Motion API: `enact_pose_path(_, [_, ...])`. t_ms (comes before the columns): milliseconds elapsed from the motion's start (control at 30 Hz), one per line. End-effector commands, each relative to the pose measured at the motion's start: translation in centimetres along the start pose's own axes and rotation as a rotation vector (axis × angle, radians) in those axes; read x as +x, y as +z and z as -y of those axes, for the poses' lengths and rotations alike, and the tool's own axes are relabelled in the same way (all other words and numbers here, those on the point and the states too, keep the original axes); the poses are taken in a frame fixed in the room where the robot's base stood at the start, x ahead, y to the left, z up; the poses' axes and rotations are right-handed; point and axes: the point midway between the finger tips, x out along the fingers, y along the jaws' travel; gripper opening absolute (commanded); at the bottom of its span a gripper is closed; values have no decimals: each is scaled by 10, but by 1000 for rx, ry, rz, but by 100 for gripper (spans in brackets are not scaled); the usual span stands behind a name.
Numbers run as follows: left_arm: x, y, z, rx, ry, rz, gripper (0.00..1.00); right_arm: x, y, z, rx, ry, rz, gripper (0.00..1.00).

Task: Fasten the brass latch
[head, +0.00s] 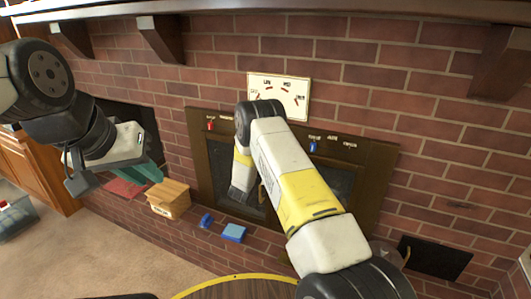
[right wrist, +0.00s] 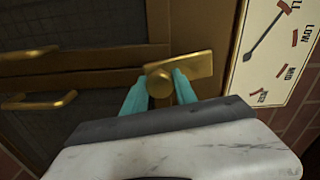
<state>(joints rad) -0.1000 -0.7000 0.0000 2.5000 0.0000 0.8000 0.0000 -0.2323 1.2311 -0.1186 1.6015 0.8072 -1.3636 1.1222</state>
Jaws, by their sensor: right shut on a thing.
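The brass latch (right wrist: 199,65) shows in the right wrist view as a flat plate with a round knob, mounted on the dark cabinet front. My right gripper (right wrist: 160,80) has its teal fingers on either side of the knob and is shut on it. In the head view my right arm reaches to the dark double-door cabinet (head: 222,165) in the brick wall, and the arm hides the right fingers and most of the latch area. My left gripper (head: 146,171) hangs at the left, away from the cabinet; its finger gap is not clear.
A white dial panel (head: 293,99) is above the cabinet. A red switch (head: 210,125) and a blue switch (head: 312,147) are on its frame. A wooden box (head: 168,204), blue blocks (head: 234,232) and a red mat (head: 126,187) lie on the brick ledge. A round table (head: 235,290) is in front.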

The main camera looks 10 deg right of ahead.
Motion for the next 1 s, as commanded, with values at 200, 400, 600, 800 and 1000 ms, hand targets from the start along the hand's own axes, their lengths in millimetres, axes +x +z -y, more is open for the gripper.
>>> enact_pose_path(200, [0,0,0,0,0,0,21,0,8,-1,114,3,1,0])
enact_pose_path(400, [0,0,0,0,0,0,21,-1,12,0,169,2,2,0])
enact_pose_path(600, [0,0,0,0,0,0,21,-1,13,0,188,2,3,0])
enact_pose_path(800, [0,0,0,0,0,0,21,-1,14,0,190,3,3,0])
enact_pose_path(1000, [0,0,0,0,0,0,21,-1,14,0,189,3,3,47])
